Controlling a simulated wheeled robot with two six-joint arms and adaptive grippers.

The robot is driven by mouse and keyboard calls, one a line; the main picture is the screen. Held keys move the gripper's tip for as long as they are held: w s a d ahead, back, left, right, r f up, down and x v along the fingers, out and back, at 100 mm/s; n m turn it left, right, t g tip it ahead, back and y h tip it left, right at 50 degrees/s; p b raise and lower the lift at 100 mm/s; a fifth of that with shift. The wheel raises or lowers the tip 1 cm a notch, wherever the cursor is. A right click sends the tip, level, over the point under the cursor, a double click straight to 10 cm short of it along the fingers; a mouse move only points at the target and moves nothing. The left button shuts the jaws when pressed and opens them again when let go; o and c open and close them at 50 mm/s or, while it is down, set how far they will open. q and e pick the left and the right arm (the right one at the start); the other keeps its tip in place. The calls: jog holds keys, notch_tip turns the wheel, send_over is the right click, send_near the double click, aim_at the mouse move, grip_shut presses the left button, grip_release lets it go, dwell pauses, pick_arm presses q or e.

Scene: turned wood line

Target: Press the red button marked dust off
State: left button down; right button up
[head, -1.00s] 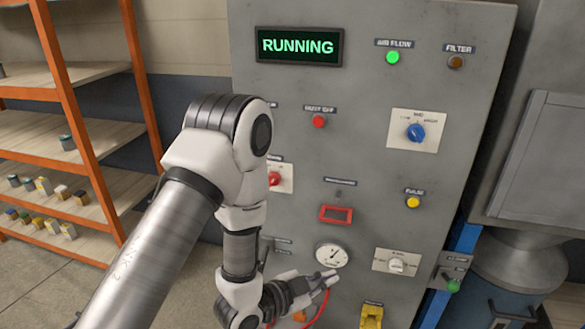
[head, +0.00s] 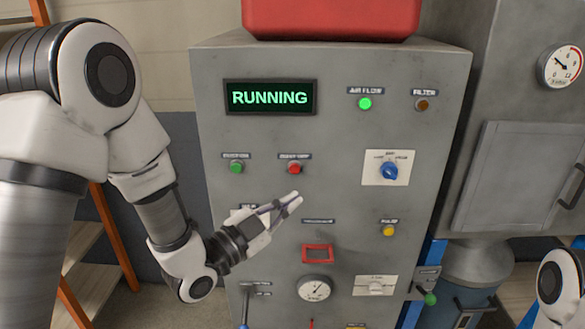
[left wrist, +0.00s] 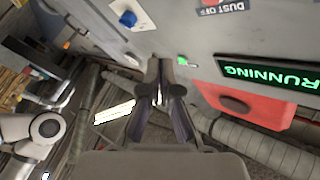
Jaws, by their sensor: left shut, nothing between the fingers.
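The red button (head: 294,168) sits on the upper middle of the grey control panel, under a small label (head: 294,156) that is blurred in the head view. In the left wrist view, the label reading DUST OFF (left wrist: 223,8) is at the top edge, with a bit of red beside it. My left gripper (head: 297,198) is shut and empty. In the head view its tips appear just below the red button; I cannot tell how far they are from the panel. Its fingers also show in the left wrist view (left wrist: 160,75). My right gripper is out of view.
A green button (head: 237,168) is left of the red one. A lit RUNNING display (head: 270,97) and green air flow lamp (head: 365,104) are above. A blue knob (head: 389,172), yellow button (head: 388,230), red frame (head: 318,254) and gauge (head: 314,289) are nearby.

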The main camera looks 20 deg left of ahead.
aim_at(295, 169)
pick_arm(q)
jog(key=w, duration=0.2)
jog(key=w+a+p, duration=0.1)
jog(key=w, duration=0.2)
jog(key=w+a+p, duration=0.1)
jog(key=w, duration=0.2)
jog(key=shift+w, duration=0.25)
dwell(1.2)
jog(key=shift+w+a, duration=0.15)
jog(key=shift+w, duration=0.2)
jog(key=shift+w+a, duration=0.1)
jog(key=shift+w, duration=0.25)
dwell(0.7)
jog(key=shift+s+b, duration=0.15)
jog(key=shift+b, duration=0.15)
jog(key=shift+s+d, duration=0.25)
jog(key=shift+s, duration=0.35)
